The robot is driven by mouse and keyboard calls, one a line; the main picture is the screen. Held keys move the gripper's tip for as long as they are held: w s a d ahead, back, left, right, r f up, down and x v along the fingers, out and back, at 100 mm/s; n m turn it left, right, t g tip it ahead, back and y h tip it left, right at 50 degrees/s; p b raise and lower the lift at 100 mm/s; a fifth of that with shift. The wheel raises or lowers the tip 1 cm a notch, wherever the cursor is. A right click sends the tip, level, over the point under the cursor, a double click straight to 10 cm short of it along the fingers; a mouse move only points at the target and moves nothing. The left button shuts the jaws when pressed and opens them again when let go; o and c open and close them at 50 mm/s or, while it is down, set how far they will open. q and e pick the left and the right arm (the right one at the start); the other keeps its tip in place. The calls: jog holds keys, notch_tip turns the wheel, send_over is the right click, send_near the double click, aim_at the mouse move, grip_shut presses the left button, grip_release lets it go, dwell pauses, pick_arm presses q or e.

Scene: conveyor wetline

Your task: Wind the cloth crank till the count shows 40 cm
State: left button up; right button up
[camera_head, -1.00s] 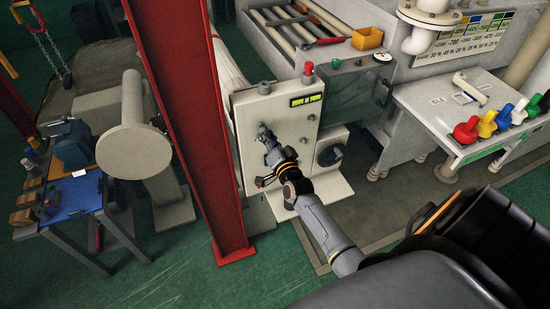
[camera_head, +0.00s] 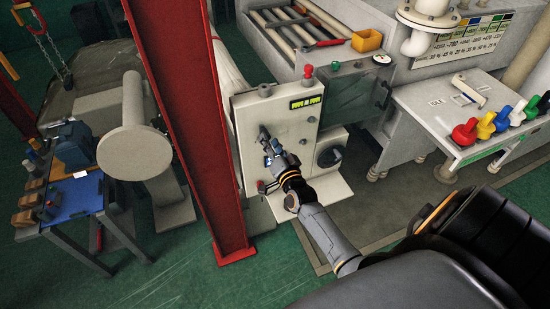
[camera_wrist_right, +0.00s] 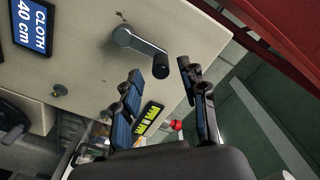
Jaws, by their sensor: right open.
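The crank (camera_wrist_right: 136,42) is a grey metal arm with a black knob (camera_wrist_right: 160,66), fixed to the cream cabinet (camera_head: 250,110). My right gripper (camera_wrist_right: 160,72) is open, its blue-padded fingers on either side of the knob's end. I cannot tell whether either finger touches it. In the head view the right gripper (camera_head: 267,143) is in front of the cabinet's face and mostly hides the crank. A lit yellow-green counter (camera_head: 305,102) is at the cabinet's upper right; its digits are too small to read. A blue sign (camera_wrist_right: 32,27) reads "CLOTH 40 cm". My left gripper is out of view.
A red steel column (camera_head: 190,120) stands close left of the cabinet. A red button (camera_head: 308,70) sits on the cabinet's top. A white table (camera_head: 440,110) with colored knobs is at right. The green floor (camera_head: 150,285) at lower left is clear.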

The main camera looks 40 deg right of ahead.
jog(key=p+v, duration=0.1)
jog(key=v, duration=0.3)
jog(key=shift+s+p, duration=0.35)
jog(key=shift+s, duration=0.05)
jog(key=s+a+f+n+g+y+b, duration=0.1)
jog(key=s+a+f+n+g, duration=0.3)
jog(key=f, duration=0.7)
jog(key=s+a+f+n+g+y+b, duration=0.1)
jog(key=s+a+f+y+b, duration=0.1)
jog(key=s+f, duration=0.65)
jog(key=s+a+f+n+g+y+b, duration=0.1)
jog(key=s+a+f+n+g, duration=0.15)
jog(key=f, duration=1.05)
jog(key=s+a+f+n+g+b, duration=0.1)
jog(key=s+f, duration=0.4)
jog(key=s, duration=0.5)
jog(key=s+a+f+n+g+b, duration=0.1)
jog(key=s+f+n+g, duration=0.2)
jog(key=s, duration=0.7)
jog(key=s+a+f+n+g+b, duration=0.1)
jog(key=s+a+f+n+g, duration=0.1)
jog(key=s+f+g, duration=0.3)
jog(key=s+f+n, duration=0.1)
jog(key=s+f, duration=0.3)
jog(key=s, duration=0.2)
jog(key=shift+b, duration=0.3)
jog(key=shift+f, duration=0.1)
